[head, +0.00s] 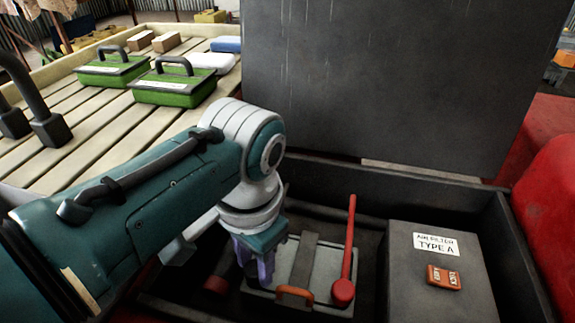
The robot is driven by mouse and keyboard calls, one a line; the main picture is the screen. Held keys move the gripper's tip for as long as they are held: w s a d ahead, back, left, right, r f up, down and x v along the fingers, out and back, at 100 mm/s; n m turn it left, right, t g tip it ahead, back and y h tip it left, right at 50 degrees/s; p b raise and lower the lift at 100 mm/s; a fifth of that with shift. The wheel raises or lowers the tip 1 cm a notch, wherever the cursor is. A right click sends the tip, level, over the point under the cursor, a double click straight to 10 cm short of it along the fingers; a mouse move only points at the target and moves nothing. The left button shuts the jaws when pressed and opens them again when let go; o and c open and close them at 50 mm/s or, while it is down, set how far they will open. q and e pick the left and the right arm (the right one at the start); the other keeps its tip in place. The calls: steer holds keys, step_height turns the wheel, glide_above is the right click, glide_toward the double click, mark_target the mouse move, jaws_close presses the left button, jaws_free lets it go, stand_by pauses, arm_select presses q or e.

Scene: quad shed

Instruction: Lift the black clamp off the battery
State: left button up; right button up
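The battery (324,268) is a pale grey-topped block low in the dark open compartment, with an orange handle (294,293) at its near side. A dark flat strip, which looks like the black clamp (305,258), lies across its top. My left gripper (257,278) points down at the battery's left side, left of the clamp and apart from it in the picture. Its purple fingers are partly hidden by the wrist, so their opening is unclear. My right gripper is not in view.
A red bar (349,245) with a round end stands beside the clamp on the right. A grey box (440,290) labelled air filter type A has an orange latch (443,278). The raised dark lid (375,80) stands behind. Green cases (175,88) sit on a slatted rack at left.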

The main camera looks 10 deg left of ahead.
arm_select(q)
jaws_close()
stand_by(1.1)
